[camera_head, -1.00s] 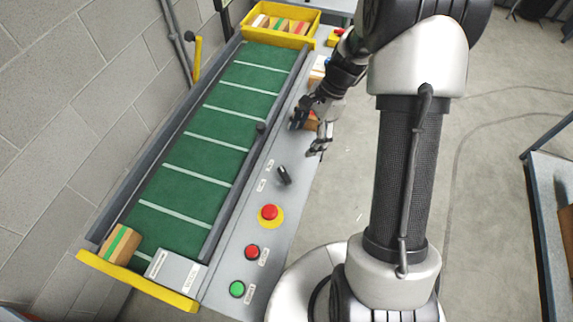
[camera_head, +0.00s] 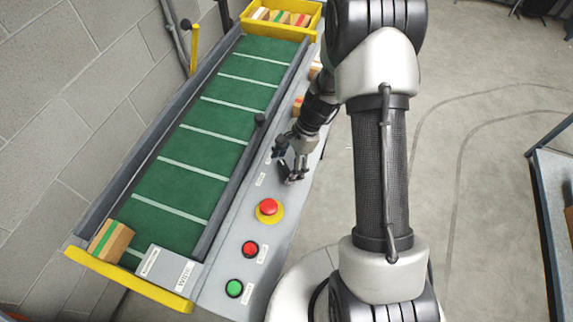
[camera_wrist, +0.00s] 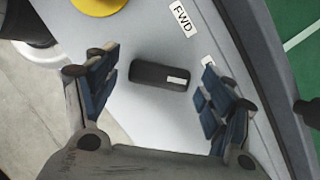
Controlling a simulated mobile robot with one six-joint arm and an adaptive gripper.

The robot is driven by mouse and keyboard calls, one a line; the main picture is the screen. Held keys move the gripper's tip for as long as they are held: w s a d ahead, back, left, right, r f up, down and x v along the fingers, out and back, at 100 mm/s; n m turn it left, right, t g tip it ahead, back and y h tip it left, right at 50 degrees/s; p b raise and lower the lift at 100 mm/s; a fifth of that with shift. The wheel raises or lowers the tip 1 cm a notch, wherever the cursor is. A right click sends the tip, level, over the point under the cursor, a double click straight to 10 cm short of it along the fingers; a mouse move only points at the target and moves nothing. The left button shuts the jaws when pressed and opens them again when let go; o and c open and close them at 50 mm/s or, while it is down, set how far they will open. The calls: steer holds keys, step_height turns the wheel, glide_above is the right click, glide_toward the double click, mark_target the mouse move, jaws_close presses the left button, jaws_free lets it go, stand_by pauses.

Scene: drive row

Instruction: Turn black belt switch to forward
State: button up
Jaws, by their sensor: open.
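The black belt switch (camera_wrist: 158,75) shows in the wrist view as a dark bar with a white mark near its right end, on the grey panel (camera_wrist: 215,28). The marked end points right, toward a second label partly hidden by the right finger. The FWD label (camera_wrist: 183,19) is above and right of the switch. My gripper (camera_wrist: 160,80) is open, with one blue-padded finger on each side of the switch and visible gaps to it. In the head view my gripper (camera_head: 289,163) is over the panel and I cannot make out the switch from it.
A red button on yellow (camera_head: 268,208), a red button (camera_head: 250,249) and a green button (camera_head: 234,288) line the panel nearer the camera. The green belt (camera_head: 195,150) lies to the left, with a cardboard box (camera_head: 110,243) at its near end. A yellow bin (camera_head: 283,16) stands at the far end.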

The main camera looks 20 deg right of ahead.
steer(key=shift+c, duration=0.6)
steer(key=c, duration=0.9)
steer(key=shift+c, duration=0.2)
steer(key=shift+n, duration=0.3)
steer(key=n+g+p, duration=0.1)
steer(key=n+p, duration=0.1)
steer(key=n, duration=0.1)
steer(key=shift+w+r+h, duration=0.1)
steer(key=shift+h, duration=0.3)
steer(key=n, duration=0.2)
steer(key=n+g+h+p, duration=0.1)
steer(key=n, duration=0.2)
steer(key=shift+w+a+g, duration=0.1)
steer(key=shift+a+g, duration=0.05)
steer(key=shift+g, duration=0.15)
steer(key=n, duration=0.2)
steer(key=n+h, duration=0.1)
steer(key=n, duration=0.1)
steer(key=shift+a+n+g+h+p, duration=0.1)
steer(key=shift+n+g+h+p, duration=0.2)
steer(key=shift+g, duration=0.1)
steer(key=n+h, duration=0.1)
steer(key=n, duration=0.3)
steer(key=shift+a+n+h+p, duration=0.1)
steer(key=shift+n+h+p, duration=0.2)
steer(key=shift+h, duration=0.1)
